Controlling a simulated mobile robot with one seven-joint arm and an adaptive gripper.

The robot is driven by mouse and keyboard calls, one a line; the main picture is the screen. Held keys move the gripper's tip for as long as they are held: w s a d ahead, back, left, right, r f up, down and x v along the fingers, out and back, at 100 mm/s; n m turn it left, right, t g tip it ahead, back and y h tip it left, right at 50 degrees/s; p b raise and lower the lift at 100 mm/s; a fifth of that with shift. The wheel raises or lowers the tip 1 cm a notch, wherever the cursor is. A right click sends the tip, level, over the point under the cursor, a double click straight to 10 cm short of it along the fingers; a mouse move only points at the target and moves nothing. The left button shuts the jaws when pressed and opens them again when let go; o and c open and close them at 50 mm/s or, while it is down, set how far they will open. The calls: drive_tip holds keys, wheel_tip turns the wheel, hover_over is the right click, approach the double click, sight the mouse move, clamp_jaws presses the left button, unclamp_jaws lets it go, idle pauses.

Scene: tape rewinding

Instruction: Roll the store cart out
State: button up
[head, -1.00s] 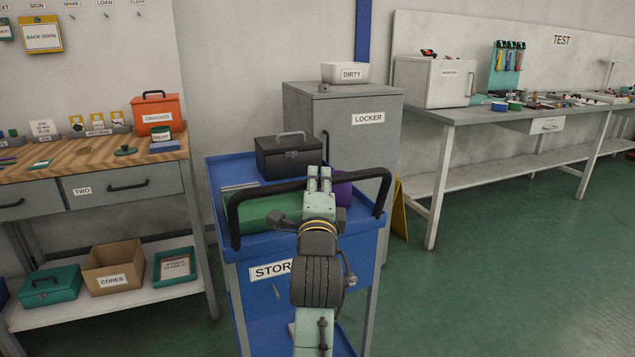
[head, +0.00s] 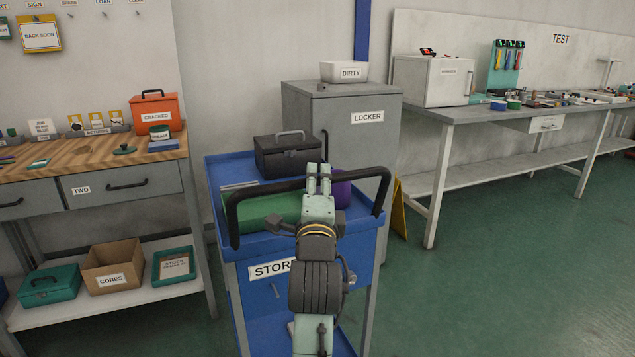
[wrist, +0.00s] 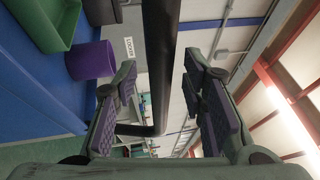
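The store cart (head: 222,257) is a blue trolley with a "STOR" label partly hidden by my arm. It stands in front of the grey locker, beside the workbench. Its dark push handle (head: 265,187) runs across the near side. It also shows as a dark bar (wrist: 158,70) in the wrist view. My gripper (head: 319,170) is at the middle of the handle. In the wrist view its fingers (wrist: 160,95) stand on both sides of the bar, with gaps visible, so it looks open around the handle. A dark case (head: 288,157), a green bin (head: 260,208) and a purple bin (head: 341,194) ride on top.
A wooden workbench (head: 90,158) with a lower shelf stands close on the cart's left. The grey locker (head: 345,125) is behind. A yellow panel (head: 399,210) leans at its right. The test bench (head: 470,113) is farther right. Green floor (head: 500,280) is clear at the right front.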

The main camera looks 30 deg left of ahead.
drive_tip(key=v, duration=0.6)
drive_tip(key=shift+s, duration=0.15)
